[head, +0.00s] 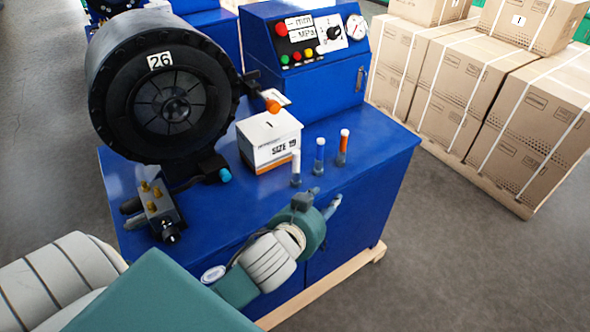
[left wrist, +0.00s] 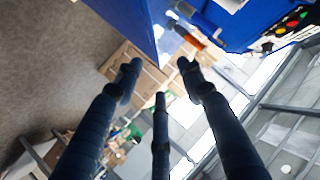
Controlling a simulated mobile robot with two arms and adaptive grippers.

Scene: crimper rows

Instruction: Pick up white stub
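The white stub (head: 295,161) stands upright on the blue bench top, with a white upper part and a dark lower end. A blue stub (head: 319,150) and an orange stub (head: 343,143) stand to its right in a row. My left gripper (head: 322,199) is just in front of the row, near the bench's front edge, apart from the stubs. In the left wrist view its dark fingers (left wrist: 158,75) are spread with nothing between them. The orange stub (left wrist: 188,38) shows beyond the fingertips there. My right gripper is in neither view.
A white box (head: 269,140) marked SIZE stands behind the white stub. The black crimper head (head: 165,95) is at left, a valve block (head: 157,208) below it, and a control box (head: 308,60) at the back. Strapped cartons (head: 460,85) stand at right. The bench's right side is clear.

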